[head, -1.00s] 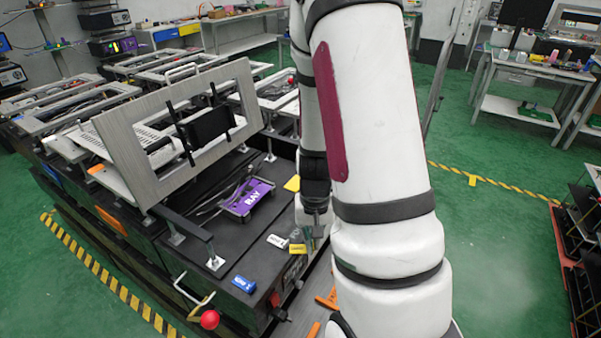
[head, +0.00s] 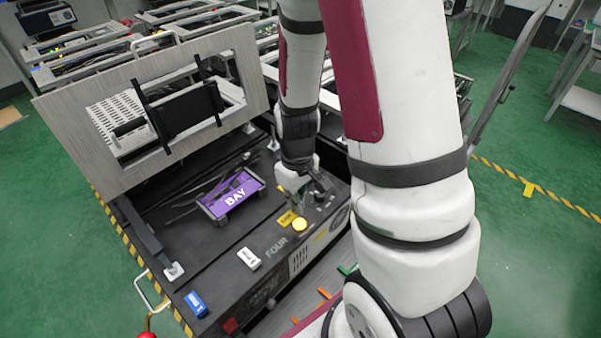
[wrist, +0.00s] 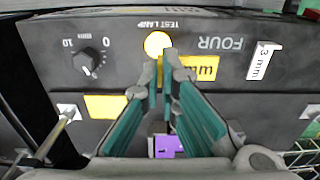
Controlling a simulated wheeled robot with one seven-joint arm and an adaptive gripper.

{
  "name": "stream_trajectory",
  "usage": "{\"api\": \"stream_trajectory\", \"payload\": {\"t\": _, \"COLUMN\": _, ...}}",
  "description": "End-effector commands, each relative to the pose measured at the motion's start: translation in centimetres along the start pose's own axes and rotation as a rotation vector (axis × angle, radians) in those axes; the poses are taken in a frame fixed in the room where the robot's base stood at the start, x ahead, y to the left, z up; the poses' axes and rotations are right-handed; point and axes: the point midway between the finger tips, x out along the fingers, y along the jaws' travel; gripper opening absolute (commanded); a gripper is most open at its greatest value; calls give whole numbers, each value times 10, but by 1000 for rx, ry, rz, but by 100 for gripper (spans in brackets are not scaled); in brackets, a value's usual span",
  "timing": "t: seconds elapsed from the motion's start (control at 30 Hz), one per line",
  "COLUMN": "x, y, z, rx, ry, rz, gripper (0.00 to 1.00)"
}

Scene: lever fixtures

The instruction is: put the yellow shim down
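The yellow shim (head: 287,218) is at the tips of my gripper over the black deck in the head view. In the wrist view the shim (wrist: 205,69) sticks out to the right from behind the fingertips, its print partly covered. My gripper (wrist: 161,68) has its fingers drawn together at the tips and appears shut on the shim's near end. The shim's print looks larger than the white shim's, so it seems to be held a little above the deck; exact contact below is hidden. In the head view my arm partly covers the gripper (head: 290,208).
A round yellow test lamp (wrist: 158,42) and a dial (wrist: 90,62) sit close by. A white 3 mm shim (head: 249,258) and a blue shim (head: 196,303) lie on the deck. A purple BAY plate (head: 235,194) and an upright grey frame (head: 75,165) stand beyond.

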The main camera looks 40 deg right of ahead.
Motion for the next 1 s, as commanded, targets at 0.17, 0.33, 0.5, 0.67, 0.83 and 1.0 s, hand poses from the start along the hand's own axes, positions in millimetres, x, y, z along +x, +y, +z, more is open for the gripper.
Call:
{"api": "stream_trajectory", "payload": {"t": 0.17, "x": 4, "y": 31, "z": -27, "rx": 4, "ry": 2, "rz": 2, "gripper": 0}}
{"api": "stream_trajectory", "payload": {"t": 0.33, "x": 8, "y": 62, "z": -54, "rx": 5, "ry": 1, "rz": 2, "gripper": 0}}
{"api": "stream_trajectory", "payload": {"t": 0.5, "x": 12, "y": 91, "z": -80, "rx": 3, "ry": 1, "rz": 1, "gripper": 0}}
{"api": "stream_trajectory", "payload": {"t": 0.67, "x": 14, "y": 109, "z": -96, "rx": 3, "ry": 0, "rz": 1, "gripper": 0}}
{"api": "stream_trajectory", "payload": {"t": 0.83, "x": 17, "y": 113, "z": -100, "rx": 3, "ry": -1, "rz": 0, "gripper": 0}}
{"api": "stream_trajectory", "payload": {"t": 1.0, "x": 38, "y": 112, "z": -99, "rx": 4, "ry": -3, "rz": -1, "gripper": 0}}
